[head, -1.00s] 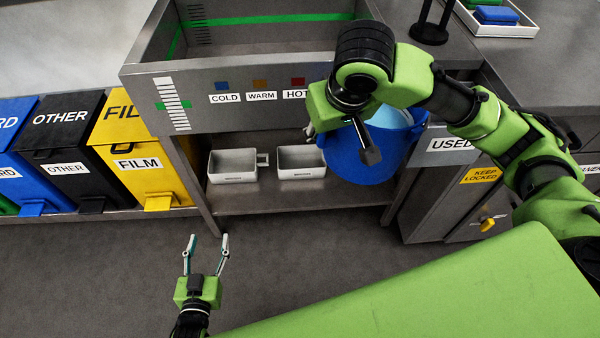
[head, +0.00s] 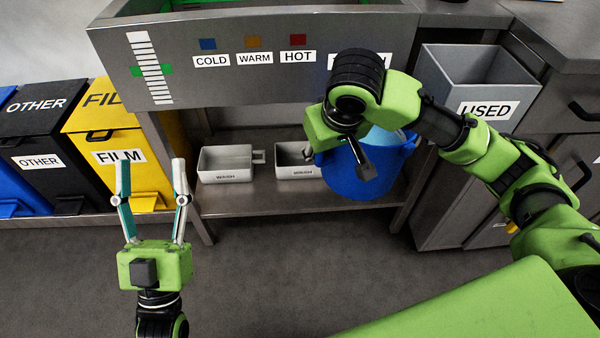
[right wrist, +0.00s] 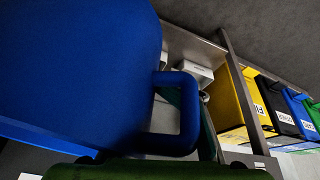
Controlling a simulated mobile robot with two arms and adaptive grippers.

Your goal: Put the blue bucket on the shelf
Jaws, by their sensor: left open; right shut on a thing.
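The blue bucket (head: 368,178) is upright at the right end of the low steel shelf (head: 250,201) under the sink. I cannot tell whether its base rests on the shelf. It also fills the left of the right wrist view (right wrist: 75,70), with its side handle (right wrist: 187,125) in front of the camera. My right gripper (head: 310,152) is shut on the bucket's handle; its fingers are mostly hidden behind my wrist in the head view. My left gripper (head: 151,178) is open and empty, with its fingers upright, in front of the yellow bin and left of the shelf.
Two small grey trays (head: 226,177) (head: 290,174) sit on the shelf left of the bucket. A grey USED bin (head: 470,75) stands to the right. Yellow FILM (head: 100,125), black OTHER (head: 35,135) and blue bins line the left. The floor in front is clear.

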